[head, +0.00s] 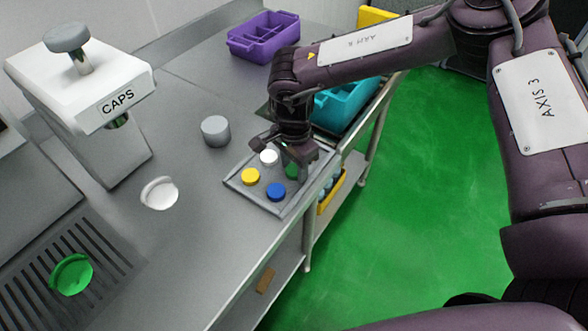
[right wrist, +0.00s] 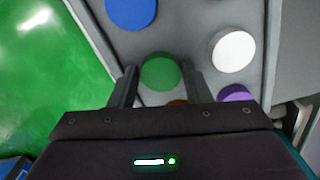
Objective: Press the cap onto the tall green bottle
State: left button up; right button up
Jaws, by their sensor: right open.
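A green cap (head: 291,171) sits on the grey cap tray (head: 235,183) in the head view, partly hidden by my right gripper (head: 288,162). In the right wrist view the green cap (right wrist: 161,72) lies between the two open fingers of the right gripper (right wrist: 159,74). The fingers stand on either side of it; whether they touch it I cannot tell. No bottle can be clearly identified as the tall green one. A round green piece (head: 71,274) rests on the slotted grate at the lower left. My left gripper is not in view.
White (head: 268,157), yellow (head: 250,176) and blue (head: 276,191) caps sit close to the gripper. A grey cylinder (head: 215,130), a white round piece (head: 160,193) and the CAPS machine (head: 85,90) stand left. Purple (head: 263,45) and teal (head: 345,105) crates are behind.

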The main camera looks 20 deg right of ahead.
aim_at(294, 170)
jog(key=c, duration=0.6)
jog(key=shift+r, duration=0.15)
notch_tip(294, 170, up, 20)
jog(key=b, duration=0.1)
dwell(0.4)
